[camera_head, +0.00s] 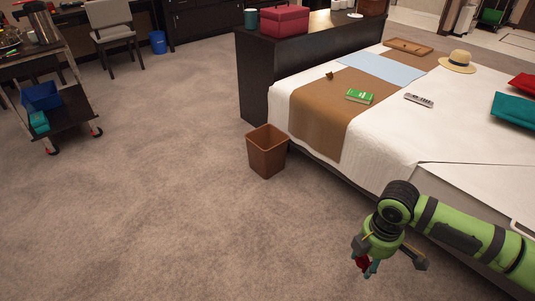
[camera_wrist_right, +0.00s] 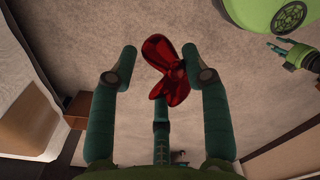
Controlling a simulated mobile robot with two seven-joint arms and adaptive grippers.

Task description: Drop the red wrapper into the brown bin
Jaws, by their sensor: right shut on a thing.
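The red wrapper (camera_wrist_right: 165,70) is shiny and crumpled, pinched between the fingertips of my right gripper (camera_wrist_right: 165,72). In the head view the right gripper (camera_head: 376,262) hangs at the lower right with a bit of the red wrapper (camera_head: 362,263) showing, above the carpet beside the bed. The brown bin (camera_head: 267,152) stands upright on the carpet by the bed's near corner, up and left of the gripper and apart from it. Its inside looks empty from here. A green gripper (camera_wrist_right: 281,50), seemingly my left, shows small in the wrist view; its jaw state is unclear.
A dark cabinet (camera_head: 262,85) stands behind the bin. A cart (camera_head: 70,118) is at the left. The carpet in front is clear.

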